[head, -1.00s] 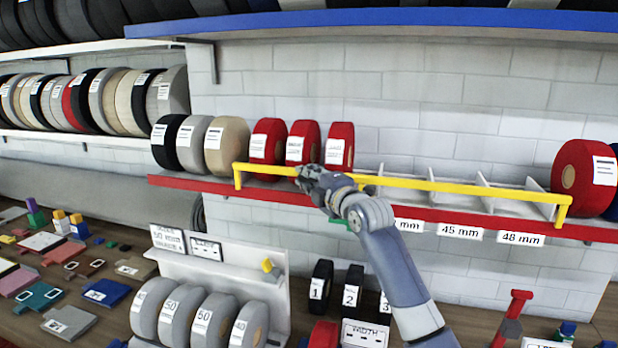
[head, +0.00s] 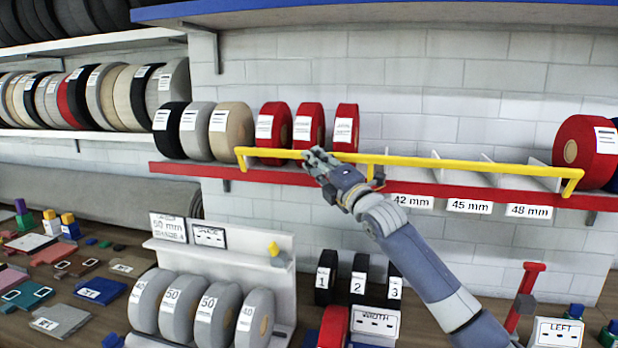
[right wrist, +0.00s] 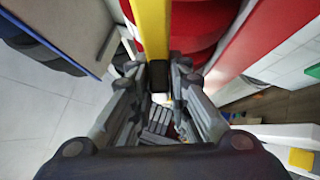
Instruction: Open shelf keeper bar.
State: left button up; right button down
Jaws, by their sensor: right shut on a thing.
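The yellow keeper bar (head: 450,163) runs along the front of the red shelf (head: 230,172), raised on short bent ends just above its edge. My right gripper (head: 314,158) is shut on the bar left of its middle, in front of the red rolls. In the right wrist view the bar (right wrist: 151,30) runs down between the fingers of my right gripper (right wrist: 158,75). The fingers hide the gripped stretch. Red rolls (head: 308,126) stand behind the bar, with empty divided slots to their right. My left gripper is not in view.
A blue shelf (head: 400,15) spans above. Below stand a white rack (head: 283,280) of grey rolls, numbered black rolls (head: 358,278) and a red upright tool (head: 524,295). Black, grey and beige rolls (head: 231,131) sit left of the bar. A large red roll (head: 570,145) stands at its right end.

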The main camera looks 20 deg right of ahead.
notch_tip(320, 180, down, 6)
jog(key=s+a+n+g+y+b, duration=0.1)
jog(key=n+y+b, duration=1.2)
jog(key=n+b, duration=0.4)
jog(key=shift+s+b, duration=0.35)
jog(key=shift+b, duration=0.3)
jog(key=shift+r, duration=0.15)
jog(key=c, duration=1.6)
grip_release()
jog(key=shift+c, duration=0.2)
jog(key=shift+o, duration=0.2)
